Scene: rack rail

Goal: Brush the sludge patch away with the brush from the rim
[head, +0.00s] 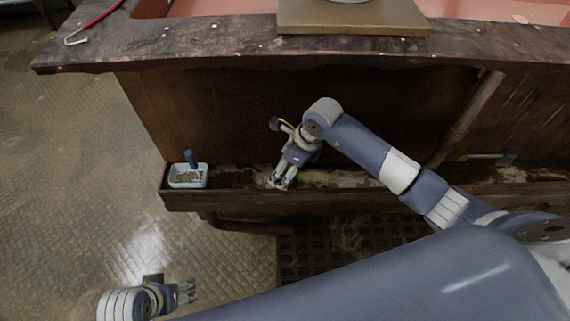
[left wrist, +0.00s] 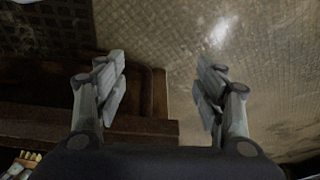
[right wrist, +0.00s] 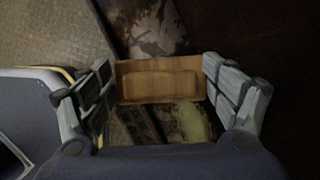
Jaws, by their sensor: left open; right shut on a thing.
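My right gripper (head: 278,182) reaches down to the narrow wooden ledge. In the right wrist view its fingers (right wrist: 160,85) are shut on the tan wooden block of the brush (right wrist: 160,84). The bristles are hidden in that view. The sludge patch (head: 318,178) is a yellow-green smear on the ledge, just right of the right gripper in the head view. Part of it shows beyond the block in the right wrist view (right wrist: 193,122). I cannot tell whether the brush touches it. My left gripper (head: 186,291) is open and empty, low at the left, away from the ledge.
A small white dish (head: 175,181) with greenish bits and a blue upright piece (head: 191,158) stands at the ledge's left end. A pale patch (head: 512,173) lies farther right on the ledge. The wooden counter top (head: 160,42) overhangs above. The tiled floor at left is clear.

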